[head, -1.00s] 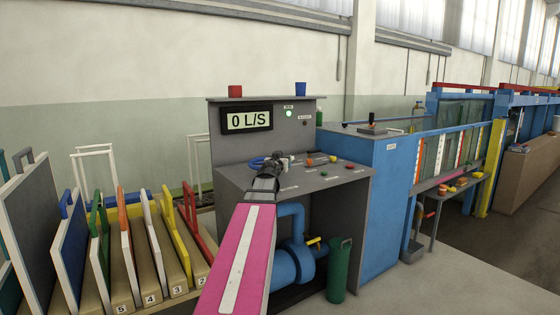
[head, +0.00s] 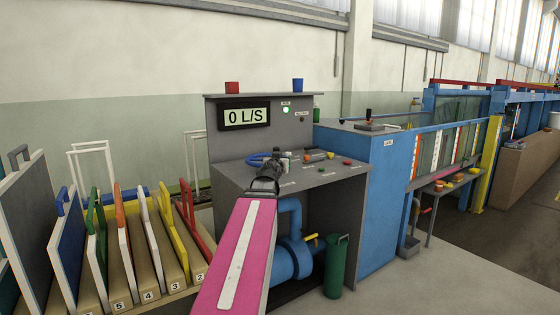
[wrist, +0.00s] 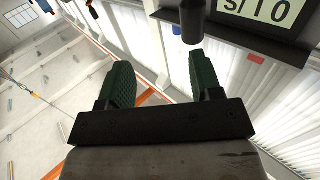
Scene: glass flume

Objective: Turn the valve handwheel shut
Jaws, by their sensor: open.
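The blue handwheel (head: 258,160) lies on the grey console's sloping top, seen in the head view as a partial ring; my gripper hides its right part. My gripper (head: 281,157), at the end of my pink arm, is right beside the wheel in the picture; whether they touch I cannot tell. In the wrist view my gripper (wrist: 160,62) has two green-padded fingers spread wide with nothing between them. The wheel is not clearly seen there.
The console (head: 232,180) also carries several coloured buttons and a lit green lamp (head: 286,111). Numbered boards (head: 125,250) stand left, a green bin (head: 336,268) right. Floor at front right is clear.

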